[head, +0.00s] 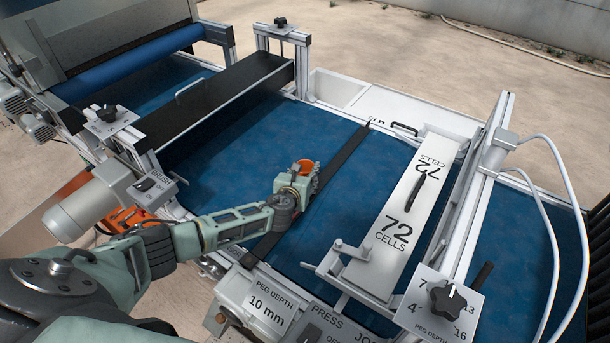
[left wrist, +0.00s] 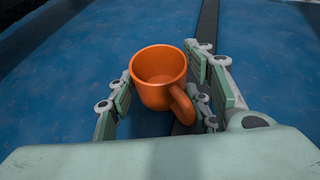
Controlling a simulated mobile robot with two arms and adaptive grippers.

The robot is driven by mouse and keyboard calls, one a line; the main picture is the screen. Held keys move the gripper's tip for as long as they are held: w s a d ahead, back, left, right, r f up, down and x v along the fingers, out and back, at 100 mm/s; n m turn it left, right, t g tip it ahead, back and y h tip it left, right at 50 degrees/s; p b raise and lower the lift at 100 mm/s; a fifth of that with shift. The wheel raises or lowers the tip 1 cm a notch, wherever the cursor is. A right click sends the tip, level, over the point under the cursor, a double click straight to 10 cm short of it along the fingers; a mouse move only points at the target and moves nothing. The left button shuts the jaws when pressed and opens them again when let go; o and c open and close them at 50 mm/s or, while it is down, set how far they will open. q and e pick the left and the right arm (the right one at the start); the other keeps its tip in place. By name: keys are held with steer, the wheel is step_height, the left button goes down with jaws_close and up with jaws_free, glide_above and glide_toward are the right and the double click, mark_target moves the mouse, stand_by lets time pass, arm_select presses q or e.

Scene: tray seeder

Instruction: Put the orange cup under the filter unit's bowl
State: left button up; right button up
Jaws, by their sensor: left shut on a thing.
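The orange cup (head: 307,165) is upright in my left gripper (head: 301,180), over the blue belt near its black cross strip. In the left wrist view, the cup (left wrist: 160,66) shows its open, empty-looking mouth, and its handle points toward the lower right. The fingers of my left gripper (left wrist: 163,84) close on the cup from both sides. I cannot tell whether the cup's base touches the belt. I cannot make out the filter unit or its bowl in either view. My right gripper is not in view.
The blue belt (head: 235,150) has free room around the cup. A white "72 cells" plate (head: 405,205) with a frame stands to the right. A black crosspiece (head: 220,95) spans the belt at upper left.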

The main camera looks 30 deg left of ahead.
arm_select(q)
steer(key=shift+r, duration=0.1)
step_height(320, 180, up, 4)
steer(key=shift+w+r+p, duration=0.1)
steer(key=shift+r+p, duration=0.05)
steer(key=shift+p, duration=0.2)
steer(key=s+d+r+b, duration=0.1)
steer(key=d+r, duration=0.2)
steer(key=d, duration=0.3)
steer(key=s+d+r, duration=0.1)
steer(key=d+r, duration=0.3)
steer(key=d, duration=0.2)
steer(key=s+d+r, duration=0.5)
steer(key=s+d, duration=0.2)
steer(key=s, duration=0.3)
steer(key=s+a+r+n+y, duration=0.1)
steer(key=s+a+r+y, duration=0.1)
steer(key=s, duration=0.5)
steer(key=s+a+r+n+g+y, duration=0.1)
steer(key=s+a+r, duration=0.3)
steer(key=s, duration=0.4)
steer(key=shift+s+r+n+y+b, duration=0.2)
steer(key=shift+r+n+y+b, duration=0.15)
steer(key=shift+r+n, duration=0.35)
steer(key=shift+f+y, duration=0.1)
steer(key=shift+y, duration=0.15)
